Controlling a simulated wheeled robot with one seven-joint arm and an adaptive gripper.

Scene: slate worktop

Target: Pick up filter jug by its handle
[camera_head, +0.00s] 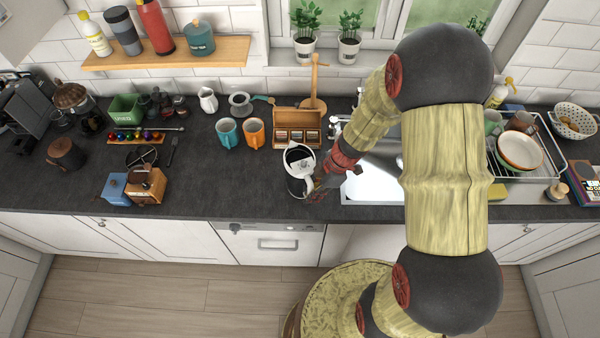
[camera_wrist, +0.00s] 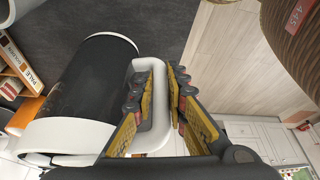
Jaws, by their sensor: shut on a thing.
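The filter jug (camera_head: 298,160) stands on the dark worktop near its front edge, left of the sink. It has a white top and handle and a dark body. In the wrist view the jug (camera_wrist: 92,75) lies left of my gripper, and its white handle (camera_wrist: 158,138) passes between the fingers. My gripper (camera_head: 318,188) is at the jug's right side in the head view. In the wrist view my gripper (camera_wrist: 166,95) is shut on the handle, with one finger inside the loop and the other outside. Part of the handle is hidden by the fingers.
A wooden box of packets (camera_head: 297,117) stands just behind the jug. A teal mug (camera_head: 227,132) and an orange mug (camera_head: 254,133) stand behind left. The sink (camera_head: 372,180) is to the right. The worktop left of the jug is clear up to a wooden grinder (camera_head: 147,186).

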